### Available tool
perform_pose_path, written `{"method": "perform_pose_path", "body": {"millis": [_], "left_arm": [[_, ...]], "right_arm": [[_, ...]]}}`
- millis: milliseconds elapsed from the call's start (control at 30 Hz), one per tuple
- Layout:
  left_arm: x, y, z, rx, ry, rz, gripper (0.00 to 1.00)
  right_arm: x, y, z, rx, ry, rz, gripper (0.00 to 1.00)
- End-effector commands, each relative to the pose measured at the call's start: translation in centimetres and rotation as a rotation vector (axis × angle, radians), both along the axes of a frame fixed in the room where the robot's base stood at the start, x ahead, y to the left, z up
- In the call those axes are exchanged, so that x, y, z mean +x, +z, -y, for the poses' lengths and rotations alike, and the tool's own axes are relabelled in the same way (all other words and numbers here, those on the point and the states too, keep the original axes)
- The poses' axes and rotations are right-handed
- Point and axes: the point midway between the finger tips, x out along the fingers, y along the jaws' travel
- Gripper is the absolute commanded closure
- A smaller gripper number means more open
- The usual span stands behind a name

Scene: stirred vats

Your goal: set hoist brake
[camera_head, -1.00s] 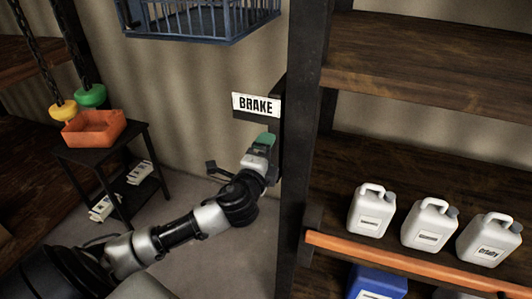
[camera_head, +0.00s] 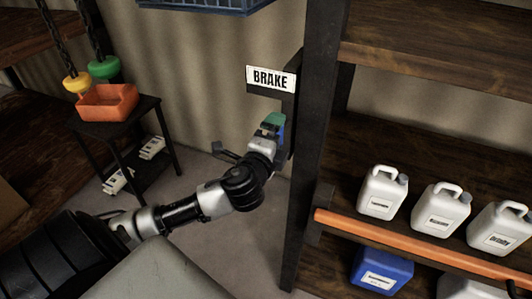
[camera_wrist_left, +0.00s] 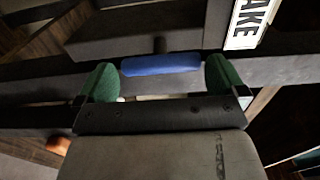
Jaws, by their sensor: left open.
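The white BRAKE sign (camera_head: 271,79) is on a dark post beside the shelf in the head view; part of it shows at the top right of the left wrist view (camera_wrist_left: 250,22). My left gripper (camera_head: 272,126) is just below the sign, with green fingertips. In the left wrist view its fingers (camera_wrist_left: 161,78) are open and apart. A blue handle (camera_wrist_left: 160,65) lies across the gap between them, ahead of the palm; I cannot tell whether they touch it. Only a sliver of blue shows beside the gripper in the head view. My right gripper is not in view.
A wooden shelf at right holds several white jugs (camera_head: 438,208) and a blue container (camera_head: 381,272), behind an orange rail (camera_head: 410,243). An orange tray (camera_head: 107,101) stands on a small black table at left. A blue barred cage (camera_head: 205,5) is above.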

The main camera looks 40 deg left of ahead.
Motion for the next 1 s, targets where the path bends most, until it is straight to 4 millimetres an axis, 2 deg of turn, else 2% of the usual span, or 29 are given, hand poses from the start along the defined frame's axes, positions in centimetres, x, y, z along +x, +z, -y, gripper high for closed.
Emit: {"method": "perform_pose_path", "body": {"millis": [33,200,400,567,1000], "left_arm": [[-1.1,-0.5,0.3,0.000,-0.002,-0.002,0.00],[-4.4,-0.5,1.1,0.000,-0.002,-0.002,0.00],[-7.1,-0.3,1.7,0.000,0.000,-0.002,0.00],[-7.8,-0.1,1.9,0.002,0.000,-0.001,0.00],[-7.8,-0.1,1.9,0.001,0.001,0.000,0.00]], "right_arm": [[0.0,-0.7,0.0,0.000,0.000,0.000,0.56],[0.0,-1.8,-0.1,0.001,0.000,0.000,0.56],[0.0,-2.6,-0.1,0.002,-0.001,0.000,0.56],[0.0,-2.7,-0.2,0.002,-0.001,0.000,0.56],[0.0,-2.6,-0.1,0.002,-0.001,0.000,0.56]]}}
